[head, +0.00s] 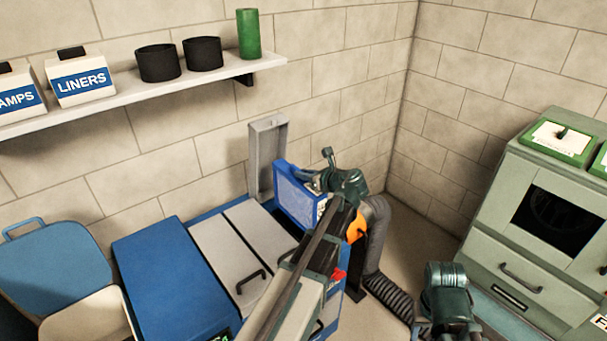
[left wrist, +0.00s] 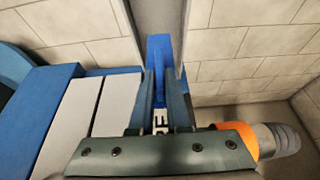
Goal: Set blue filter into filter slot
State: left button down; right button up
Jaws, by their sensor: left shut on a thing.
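The blue filter (head: 296,194) is a flat panel with a blue frame and a pale mesh face, held upright above the back right corner of the blue unit. My left gripper (head: 322,184) is shut on its near edge. In the left wrist view the blue filter (left wrist: 159,52) stands edge-on between the fingers of my left gripper (left wrist: 160,100). A grey upright channel (head: 267,155), seemingly the filter slot, stands by the wall just behind the filter. In the left wrist view the channel (left wrist: 160,14) lies straight beyond the filter. Whether they touch is unclear.
The blue unit (head: 170,280) with grey lids (head: 228,262) is below. A ribbed hose with an orange collar (head: 357,227) stands right of the filter. A wall shelf (head: 130,95) holds boxes and cylinders. A green cabinet (head: 540,230) stands at right.

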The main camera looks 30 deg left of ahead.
pick_arm(q)
jog(key=shift+f+b, duration=1.2)
jog(key=shift+f, duration=0.2)
notch_tip(320, 180, down, 20)
jog(key=b, duration=2)
jog(key=shift+f, duration=0.2)
jog(key=c, duration=0.8)
grip_release()
jog(key=shift+d+r, duration=0.1)
